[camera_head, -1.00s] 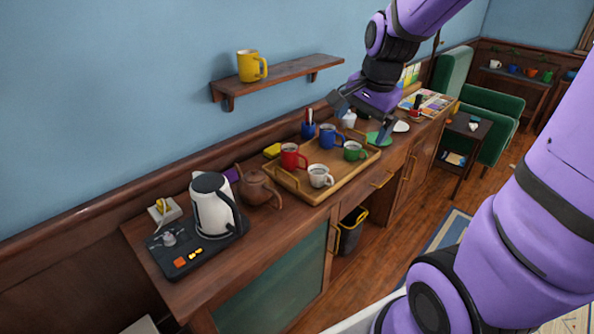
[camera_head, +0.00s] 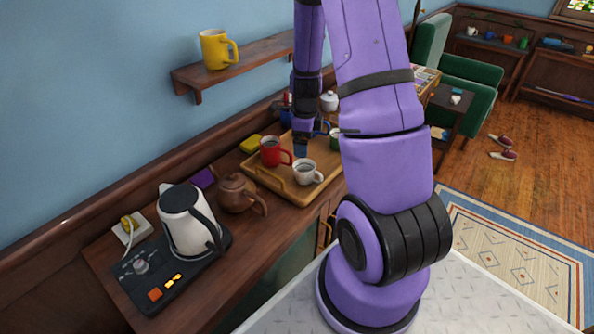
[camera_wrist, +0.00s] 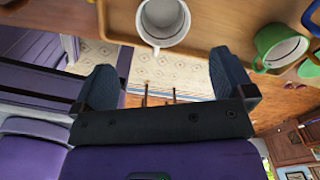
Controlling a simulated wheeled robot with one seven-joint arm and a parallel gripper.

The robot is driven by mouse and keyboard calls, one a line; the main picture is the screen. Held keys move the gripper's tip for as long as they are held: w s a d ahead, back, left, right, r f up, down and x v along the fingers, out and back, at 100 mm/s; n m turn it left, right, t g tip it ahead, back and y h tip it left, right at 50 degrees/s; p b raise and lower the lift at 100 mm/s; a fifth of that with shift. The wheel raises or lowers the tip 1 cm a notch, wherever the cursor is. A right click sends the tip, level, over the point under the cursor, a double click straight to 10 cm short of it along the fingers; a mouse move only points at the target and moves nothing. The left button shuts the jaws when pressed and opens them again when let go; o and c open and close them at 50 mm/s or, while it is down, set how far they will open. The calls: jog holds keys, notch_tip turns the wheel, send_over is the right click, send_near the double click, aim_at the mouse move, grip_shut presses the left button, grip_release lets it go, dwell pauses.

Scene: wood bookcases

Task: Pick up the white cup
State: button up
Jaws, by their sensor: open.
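The white cup (camera_head: 307,172) stands upright on the near right part of the wooden tray (camera_head: 262,186), beside the red mug (camera_head: 272,152). In the wrist view the cup (camera_wrist: 163,18) is at the top edge, seen from above, partly cut off. My gripper (camera_head: 301,148) is just behind and above the cup in the head view. In the wrist view my gripper (camera_wrist: 167,80) is open, its two fingers wide apart with nothing between them, and the cup lies beyond the gap. The green mug (camera_wrist: 281,44) is to the right of the cup there.
The kettle (camera_head: 187,222) and brown teapot (camera_head: 236,193) stand left of the tray. A blue mug (camera_head: 287,118) is partly hidden behind my arm. A shelf with a yellow mug (camera_head: 217,49) is on the wall above. My arm hides the counter's right part.

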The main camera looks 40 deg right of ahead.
send_near(306, 166)
notch_tip(306, 166, down, 2)
jog(key=s+a, duration=0.2)
jog(key=a, duration=0.1)
jog(key=shift+d+f, duration=0.25)
jog(key=shift+f, duration=1.15)
jog(key=shift+d+f, duration=0.2)
jog(key=shift+f, duration=1.15)
jog(key=c, duration=1)
jog(key=shift+o, duration=0.2)
jog(key=shift+r, duration=0.1)
